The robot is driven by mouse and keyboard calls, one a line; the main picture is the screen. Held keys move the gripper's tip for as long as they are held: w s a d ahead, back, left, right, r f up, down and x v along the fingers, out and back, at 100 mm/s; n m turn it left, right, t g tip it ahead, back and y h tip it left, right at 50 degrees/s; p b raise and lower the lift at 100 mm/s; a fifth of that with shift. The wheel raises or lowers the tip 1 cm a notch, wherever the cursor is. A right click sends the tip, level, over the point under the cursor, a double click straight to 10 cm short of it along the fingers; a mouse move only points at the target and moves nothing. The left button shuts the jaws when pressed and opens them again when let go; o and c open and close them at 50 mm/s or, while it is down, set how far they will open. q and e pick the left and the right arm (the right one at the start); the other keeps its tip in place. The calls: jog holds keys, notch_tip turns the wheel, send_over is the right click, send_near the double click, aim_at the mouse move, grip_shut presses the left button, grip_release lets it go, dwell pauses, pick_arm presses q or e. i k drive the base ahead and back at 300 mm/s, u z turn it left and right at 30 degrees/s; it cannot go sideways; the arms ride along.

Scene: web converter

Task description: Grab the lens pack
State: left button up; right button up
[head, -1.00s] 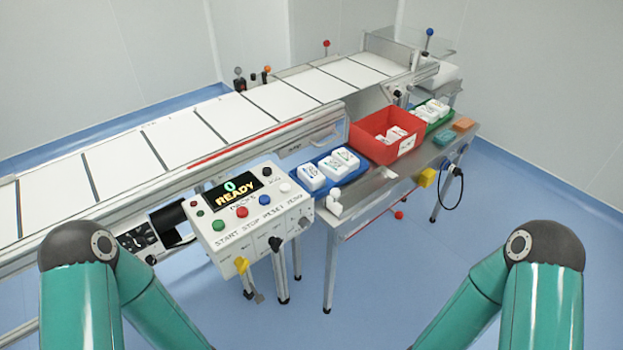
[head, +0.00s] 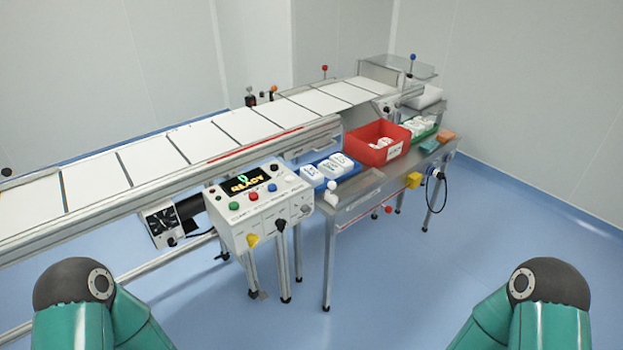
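White packs (head: 327,168) with dark print lie in a blue tray (head: 344,181) on the steel side table. More white packs (head: 380,144) lie in a red bin (head: 366,155) beside it, and others (head: 419,123) in a green tray (head: 429,133) farther back. I cannot tell from the print which one is the lens pack. Only the upper links of my two teal arms show at the bottom corners. Both grippers are out of the picture.
A control box (head: 259,207) with a READY display stands left of the steel table (head: 350,205). A long conveyor (head: 190,145) runs behind. Orange and teal blocks (head: 446,135) lie at the table's far right. Blue floor (head: 420,270) is clear in front and right.

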aim_at(330, 170)
jog(key=z, duration=0.3)
jog(key=i, duration=1.05)
jog(key=u, duration=2.55)
jog(key=k, duration=1.25)
jog(key=z, duration=0.35)
jog(key=i, duration=0.55)
jog(key=z, duration=0.55)
